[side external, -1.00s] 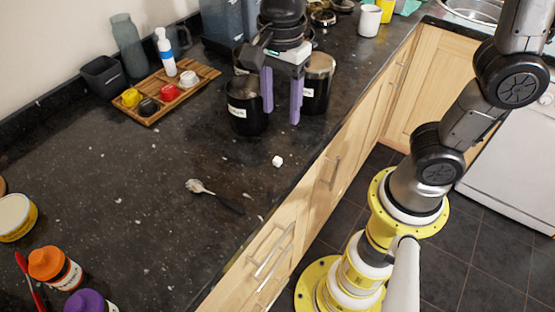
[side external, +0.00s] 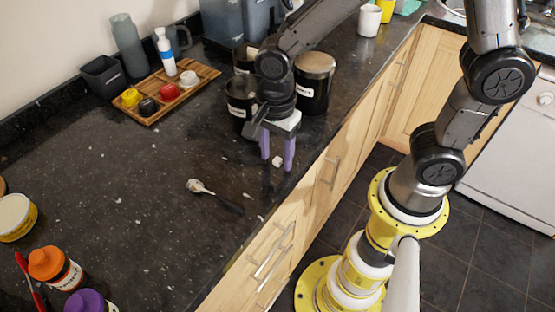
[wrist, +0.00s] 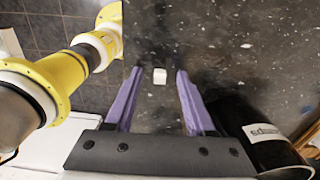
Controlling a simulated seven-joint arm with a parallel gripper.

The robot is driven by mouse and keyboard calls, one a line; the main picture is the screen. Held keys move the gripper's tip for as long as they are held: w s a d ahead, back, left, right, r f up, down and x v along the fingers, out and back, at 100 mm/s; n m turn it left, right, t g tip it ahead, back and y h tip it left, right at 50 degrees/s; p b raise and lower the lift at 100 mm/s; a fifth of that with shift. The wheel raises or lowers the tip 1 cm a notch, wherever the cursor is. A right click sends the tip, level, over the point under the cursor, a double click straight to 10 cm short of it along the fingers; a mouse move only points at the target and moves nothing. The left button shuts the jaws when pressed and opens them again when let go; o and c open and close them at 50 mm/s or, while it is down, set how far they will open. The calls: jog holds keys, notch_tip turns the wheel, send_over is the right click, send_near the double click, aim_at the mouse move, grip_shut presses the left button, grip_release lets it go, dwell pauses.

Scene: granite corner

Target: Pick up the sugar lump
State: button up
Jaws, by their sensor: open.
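The sugar lump (side external: 277,161) is a small white cube on the dark speckled worktop (side external: 130,195), close to its front edge. My gripper (side external: 276,163) is over it with the purple fingers pointing down, one on each side of the lump. In the wrist view, the sugar lump (wrist: 159,76) shows between the two open fingertips (wrist: 160,74), apart from both. The fingers are empty. I cannot tell exactly how high the fingertips are above the worktop.
Black canisters (side external: 240,104) stand just behind my gripper, and one (wrist: 265,130) is close by the right finger in the wrist view. A spoon (side external: 213,194) lies to the left. A wooden tray (side external: 198,86) with small pots is at the back left.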

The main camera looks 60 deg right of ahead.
jog(key=shift+f, duration=0.25)
grip_shut()
jog(key=shift+r, duration=0.15)
